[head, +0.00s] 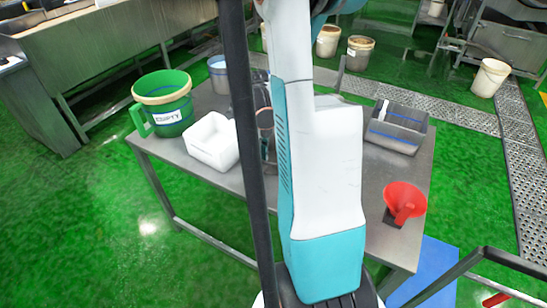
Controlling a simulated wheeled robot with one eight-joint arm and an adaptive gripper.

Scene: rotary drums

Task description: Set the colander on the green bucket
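The green bucket (172,117) stands at the left end of the metal table, upright, with a tan band around its rim, a white label reading EMPTY and a green handle at its left. I cannot make out a colander; part of the table is hidden behind my arm and a dark upright bar. My white and teal arm rises through the middle of the view and leaves at the top. I cannot make out my gripper in this view. Dark, partly hidden shapes show between the bar and my arm, too unclear to name.
A white tub (211,141) stands right of the green bucket, with a pale bucket (219,75) behind. The metal table (388,172) also holds a grey divided tray (397,127) and red funnel (405,201). Buckets and a drain grating lie beyond; a railing is at lower right.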

